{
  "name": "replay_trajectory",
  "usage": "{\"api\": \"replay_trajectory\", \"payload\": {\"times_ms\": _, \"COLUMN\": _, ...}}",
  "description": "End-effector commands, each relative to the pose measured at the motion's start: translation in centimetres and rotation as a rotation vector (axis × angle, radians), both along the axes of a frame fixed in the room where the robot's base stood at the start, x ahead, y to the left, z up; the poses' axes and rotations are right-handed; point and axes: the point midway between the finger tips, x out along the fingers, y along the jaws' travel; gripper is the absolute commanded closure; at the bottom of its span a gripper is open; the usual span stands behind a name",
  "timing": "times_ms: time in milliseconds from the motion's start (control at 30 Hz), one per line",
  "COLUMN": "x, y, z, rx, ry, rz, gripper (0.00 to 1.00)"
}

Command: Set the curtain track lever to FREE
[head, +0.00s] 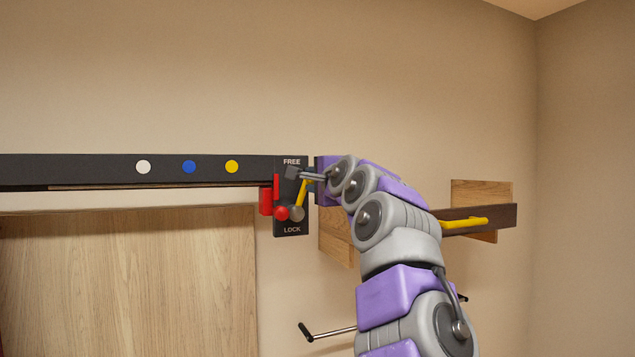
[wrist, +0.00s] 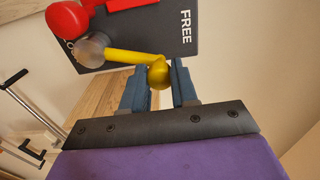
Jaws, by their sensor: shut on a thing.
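The curtain track lever (head: 301,194) is a yellow bar on a dark plate (head: 278,228) marked FREE at the top and LOCK at the bottom. It rises from a grey round pivot (head: 296,213), tilted slightly right, its upper end toward the FREE side. My gripper (head: 305,176) is at that upper end, just below the FREE label, and partly hides it. In the wrist view, my gripper (wrist: 159,72) is shut on the yellow ball knob (wrist: 158,75) of the lever, one blue-grey finger on each side.
A red knob (head: 281,212) and red cylinder (head: 266,202) sit close left of the pivot. The dark track (head: 100,170) with coloured dots runs left. A wooden bracket with a yellow handle (head: 465,223) is at right. A black-ended rod (head: 325,333) sticks out below.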

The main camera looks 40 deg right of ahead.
Motion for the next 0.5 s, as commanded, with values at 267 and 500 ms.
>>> {"api": "replay_trajectory", "payload": {"times_ms": 267, "x": 0.25, "y": 0.16, "z": -0.46, "rx": 0.0, "ry": 0.011, "rz": 0.003, "gripper": 0.7}}
{"api": "replay_trajectory", "payload": {"times_ms": 500, "x": 0.14, "y": 0.08, "z": -0.29, "rx": 0.001, "ry": 0.007, "rz": 0.002, "gripper": 0.47}}
